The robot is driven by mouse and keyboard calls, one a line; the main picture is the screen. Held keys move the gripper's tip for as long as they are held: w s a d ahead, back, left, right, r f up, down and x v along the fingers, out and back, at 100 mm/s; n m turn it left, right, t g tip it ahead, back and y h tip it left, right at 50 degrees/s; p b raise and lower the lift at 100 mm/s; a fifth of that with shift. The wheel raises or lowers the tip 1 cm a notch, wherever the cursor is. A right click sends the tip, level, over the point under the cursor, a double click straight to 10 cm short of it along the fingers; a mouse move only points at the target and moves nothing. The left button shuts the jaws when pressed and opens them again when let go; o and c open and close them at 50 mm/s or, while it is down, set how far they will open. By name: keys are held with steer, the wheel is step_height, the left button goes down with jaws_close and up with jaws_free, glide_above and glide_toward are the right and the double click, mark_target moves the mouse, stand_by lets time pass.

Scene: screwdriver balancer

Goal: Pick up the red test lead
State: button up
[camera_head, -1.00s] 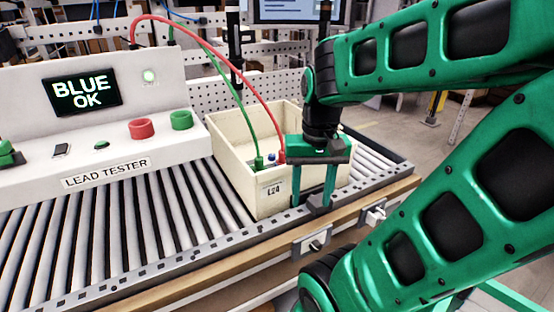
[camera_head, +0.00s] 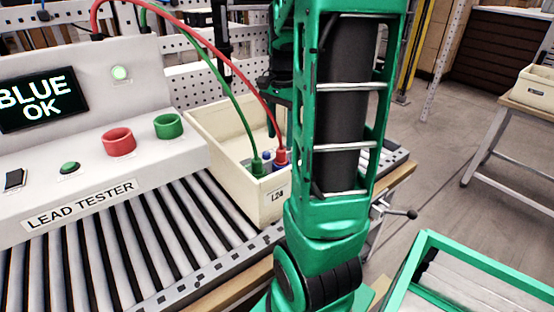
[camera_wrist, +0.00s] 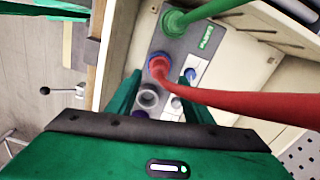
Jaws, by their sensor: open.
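The red test lead (camera_head: 221,50) arcs from the tester's top down into a cream bin (camera_head: 215,128), where its red plug (camera_head: 281,157) stands. In the wrist view, the red plug (camera_wrist: 160,66) sits in a grey block with a blue ring at its base, and the red cable (camera_wrist: 235,102) runs off right across the view. My gripper (camera_wrist: 162,82) is open and empty, its two green fingers on either side of the plug in the picture; I cannot tell their depth. In the head view my arm hides most of the gripper.
A green lead's plug (camera_head: 257,166) stands just left of the red one, also in the wrist view (camera_wrist: 174,22). The lead tester (camera_head: 110,150) reads "BLUE OK". The bin rests on a roller conveyor (camera_head: 150,235); bin walls surround the plugs.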

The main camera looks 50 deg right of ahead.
mark_target(281, 148)
steer(key=shift+f, duration=3.3)
steer(key=shift+c, duration=0.3)
jaws_close()
steer(key=shift+r, duration=0.1)
steer(key=shift+r, duration=0.45)
step_height(281, 148, up, 4)
steer(key=shift+a+f, duration=0.15)
steer(key=shift+f, duration=0.1)
steer(key=a+r, duration=0.6)
steer(key=a, duration=0.5)
steer(key=shift+a+r, duration=0.2)
steer(key=shift+r, duration=0.05)
